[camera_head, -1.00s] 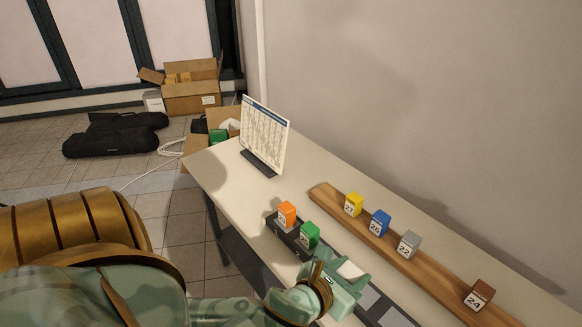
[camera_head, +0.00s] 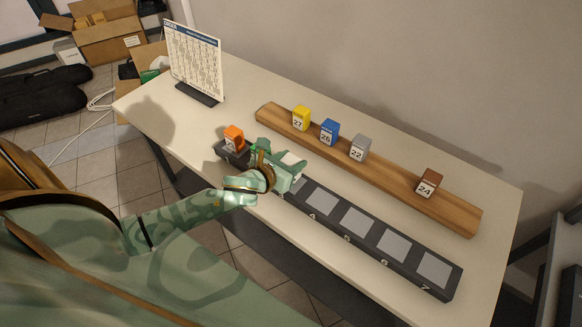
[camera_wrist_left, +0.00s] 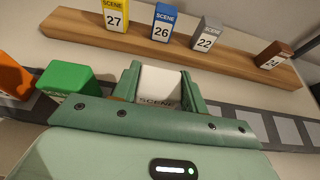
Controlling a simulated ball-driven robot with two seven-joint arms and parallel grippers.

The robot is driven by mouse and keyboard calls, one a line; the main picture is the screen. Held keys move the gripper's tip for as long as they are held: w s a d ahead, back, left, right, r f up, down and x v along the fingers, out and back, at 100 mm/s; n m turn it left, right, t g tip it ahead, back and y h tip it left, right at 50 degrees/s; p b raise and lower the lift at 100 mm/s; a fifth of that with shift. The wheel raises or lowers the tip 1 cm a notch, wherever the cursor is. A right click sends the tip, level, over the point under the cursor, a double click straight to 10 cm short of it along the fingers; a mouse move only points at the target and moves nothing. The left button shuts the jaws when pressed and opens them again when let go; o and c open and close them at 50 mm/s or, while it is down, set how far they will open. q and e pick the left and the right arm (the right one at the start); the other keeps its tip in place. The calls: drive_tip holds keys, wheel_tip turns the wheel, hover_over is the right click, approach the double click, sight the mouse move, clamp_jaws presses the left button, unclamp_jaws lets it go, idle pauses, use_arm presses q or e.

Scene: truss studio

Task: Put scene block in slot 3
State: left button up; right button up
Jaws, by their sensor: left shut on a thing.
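My left gripper (camera_head: 290,165) is shut on a white block (camera_head: 294,160). In the left wrist view the white block (camera_wrist_left: 160,86) sits between the fingers, with the word SCENE partly showing; its number is hidden. The gripper is over the left part of a dark slot strip (camera_head: 340,211), beside the slots marked 4 to 7, which are empty. The slot left of slot 4 is mostly hidden by the gripper, so I cannot tell whether the block touches it. An orange block (camera_head: 234,136) stands at the strip's left end. A green block (camera_wrist_left: 67,78) stands between it and my gripper. My right gripper is not in view.
A wooden rail (camera_head: 390,181) behind the strip carries yellow 27 (camera_head: 301,118), blue 26 (camera_head: 329,131), grey 22 (camera_head: 360,148) and brown 24 (camera_head: 428,183) blocks. The table's front right is clear.

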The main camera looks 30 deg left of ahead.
use_arm(q)
wheel_tip(320, 180, down, 2)
drive_tip(key=shift+r, duration=0.1)
drive_tip(key=o, duration=0.6)
drive_tip(key=shift+f, duration=0.2)
drive_tip(key=o, duration=0.4)
drive_tip(key=shift+r, duration=0.1)
